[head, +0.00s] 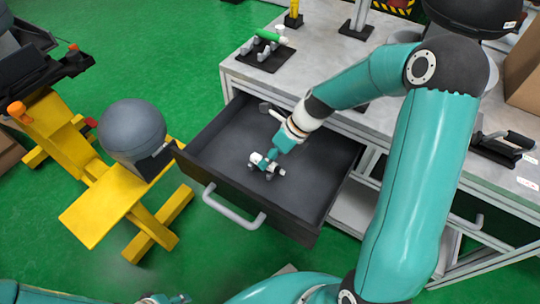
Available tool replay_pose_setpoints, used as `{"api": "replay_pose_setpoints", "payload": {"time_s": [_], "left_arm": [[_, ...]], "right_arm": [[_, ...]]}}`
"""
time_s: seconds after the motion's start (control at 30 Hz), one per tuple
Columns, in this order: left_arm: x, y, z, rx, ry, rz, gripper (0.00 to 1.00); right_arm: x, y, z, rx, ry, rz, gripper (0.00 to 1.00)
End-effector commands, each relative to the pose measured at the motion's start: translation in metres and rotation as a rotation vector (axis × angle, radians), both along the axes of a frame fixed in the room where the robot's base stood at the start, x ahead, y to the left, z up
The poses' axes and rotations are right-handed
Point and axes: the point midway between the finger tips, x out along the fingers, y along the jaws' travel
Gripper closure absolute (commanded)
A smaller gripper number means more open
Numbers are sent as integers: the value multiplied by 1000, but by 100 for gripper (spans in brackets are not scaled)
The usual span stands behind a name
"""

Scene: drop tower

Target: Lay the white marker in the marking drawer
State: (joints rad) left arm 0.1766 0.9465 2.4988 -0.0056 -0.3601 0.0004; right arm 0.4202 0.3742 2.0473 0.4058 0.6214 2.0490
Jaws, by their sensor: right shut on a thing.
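The dark marking drawer (318,185) is pulled out from under the workbench, and its grey handle (233,208) faces the front left. My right gripper (267,164) reaches down into the drawer, low over its floor. It is shut on the white marker (278,170), a short white piece lying across the fingers and partly hidden by them. I cannot tell whether the marker touches the drawer floor. Small teal and dark parts of my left gripper (165,299) show at the bottom edge; its fingers are not clear.
The drawer floor around the gripper is bare. On the bench (310,65), a black holder (263,55) carries a green, white-ended cylinder (270,36). A yellow stand (100,210) with a grey rounded body (132,127) is close left of the drawer.

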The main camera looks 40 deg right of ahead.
Motion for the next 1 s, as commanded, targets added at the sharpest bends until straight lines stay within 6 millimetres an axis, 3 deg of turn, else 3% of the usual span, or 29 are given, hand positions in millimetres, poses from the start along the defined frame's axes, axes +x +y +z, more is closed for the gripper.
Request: {"api": "replay_pose_setpoints", "payload": {"time_s": [0.47, 0.5, 0.67, 1.0], "left_arm": [[0, 0, 4, 0, 0, 0, 60], [0, 0, 4, 0, 0, 0, 60], [0, 0, 4, 0, 0, 0, 60], [0, 0, 5, 0, 0, 0, 60]], "right_arm": [[-4, 0, -1, 1, 1, -1, 100], [-4, 0, -1, 1, 1, -1, 74], [-3, 0, -1, 0, 0, -1, 47], [-3, -1, 0, 0, 0, 0, 46]]}}
